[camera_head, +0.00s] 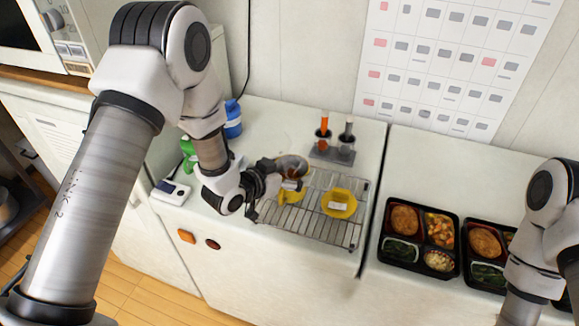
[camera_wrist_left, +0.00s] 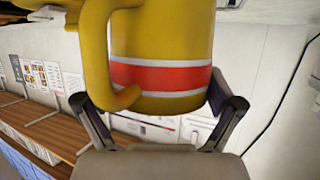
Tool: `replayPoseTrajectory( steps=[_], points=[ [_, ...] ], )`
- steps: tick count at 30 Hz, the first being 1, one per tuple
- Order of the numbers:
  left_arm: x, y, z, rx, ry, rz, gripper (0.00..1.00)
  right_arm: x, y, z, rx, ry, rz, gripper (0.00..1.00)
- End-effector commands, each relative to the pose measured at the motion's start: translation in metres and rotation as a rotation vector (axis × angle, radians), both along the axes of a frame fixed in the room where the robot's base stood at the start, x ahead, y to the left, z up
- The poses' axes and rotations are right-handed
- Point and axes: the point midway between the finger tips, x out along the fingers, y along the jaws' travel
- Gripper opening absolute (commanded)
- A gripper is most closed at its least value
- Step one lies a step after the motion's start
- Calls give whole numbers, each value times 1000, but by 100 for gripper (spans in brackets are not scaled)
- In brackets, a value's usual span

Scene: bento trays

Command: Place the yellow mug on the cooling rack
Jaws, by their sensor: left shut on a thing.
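The yellow mug (camera_wrist_left: 160,45) fills the upper middle of the left wrist view, with a red and white band and its handle on the left side. My left gripper (camera_wrist_left: 160,112) is shut on it, with one finger on each side. In the head view the mug (camera_head: 291,195) shows as a yellow patch at the left gripper (camera_head: 291,184), over the left part of the wire cooling rack (camera_head: 318,232). The gripper partly hides the mug. I cannot tell whether the mug touches the rack. My right gripper is out of view.
A yellow bowl-like dish (camera_head: 339,204) sits on the right part of the rack. A grey holder (camera_head: 332,154) with utensils stands behind it. Blue (camera_head: 232,120) and green (camera_head: 188,152) bottles stand at the left. Bento trays (camera_head: 419,271) lie at the right.

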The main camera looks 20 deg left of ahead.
Motion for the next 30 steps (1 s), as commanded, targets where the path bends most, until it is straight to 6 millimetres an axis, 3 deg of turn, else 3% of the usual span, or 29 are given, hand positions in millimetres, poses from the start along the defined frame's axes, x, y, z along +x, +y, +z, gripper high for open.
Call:
replayPoseTrajectory(
  steps=[9, 10, 23, 30],
  points=[
    [0, 0, -4, 0, -3, 1, 32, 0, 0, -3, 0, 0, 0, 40],
    [0, 0, -4, 0, -1, 1, 100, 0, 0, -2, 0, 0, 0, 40],
    [-5, 4, 0, -2, -2, 4, 100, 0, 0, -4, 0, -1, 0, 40],
    [-52, 26, 20, -7, -2, 8, 100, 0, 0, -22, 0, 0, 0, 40]
  ],
)
